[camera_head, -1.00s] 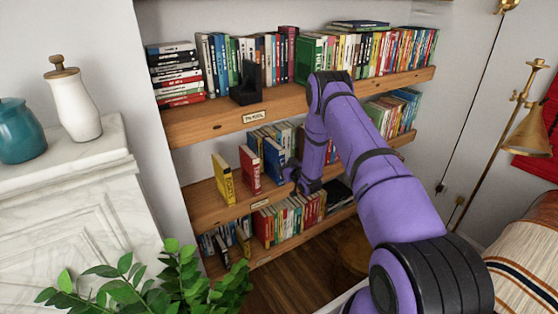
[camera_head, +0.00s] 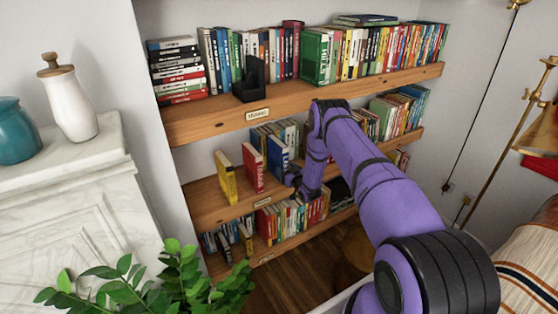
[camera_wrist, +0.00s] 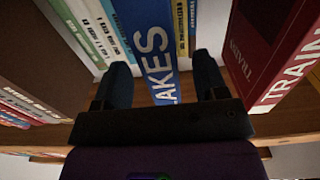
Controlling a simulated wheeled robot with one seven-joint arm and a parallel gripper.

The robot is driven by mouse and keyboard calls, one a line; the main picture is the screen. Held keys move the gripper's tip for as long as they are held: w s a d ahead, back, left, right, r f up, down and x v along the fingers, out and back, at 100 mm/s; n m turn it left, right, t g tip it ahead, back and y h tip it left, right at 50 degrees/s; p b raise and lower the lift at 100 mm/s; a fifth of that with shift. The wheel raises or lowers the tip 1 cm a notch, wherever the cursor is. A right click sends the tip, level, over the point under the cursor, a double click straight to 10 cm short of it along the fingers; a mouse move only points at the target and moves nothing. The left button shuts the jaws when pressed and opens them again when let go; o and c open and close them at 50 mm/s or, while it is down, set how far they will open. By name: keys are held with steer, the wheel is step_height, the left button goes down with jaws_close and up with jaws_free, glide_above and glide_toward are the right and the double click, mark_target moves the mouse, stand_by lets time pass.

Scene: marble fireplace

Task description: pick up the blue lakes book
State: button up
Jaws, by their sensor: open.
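The blue lakes book (camera_head: 278,152) stands upright on the middle shelf, to the right of a red book. In the wrist view the blue book (camera_wrist: 148,40) shows its spine with large white letters reading "AKES"; the rest of the title is hidden. My gripper (camera_wrist: 161,62) is open, with one finger on each side of the lower spine. I cannot tell whether the fingers touch it. In the head view my gripper (camera_head: 293,178) is small, dark and partly hidden at the book's lower right.
The red book (camera_head: 252,168), marked "TRAIN" in the wrist view (camera_wrist: 275,50), stands close to one finger. A yellow book (camera_head: 226,176) stands further left. Several books stand behind. The upper shelf (camera_head: 290,101) overhangs this one, and a leafy plant (camera_head: 165,280) is in front.

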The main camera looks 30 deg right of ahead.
steer(key=shift+w+f, duration=0.2)
steer(key=shift+w, duration=2)
jaws_close()
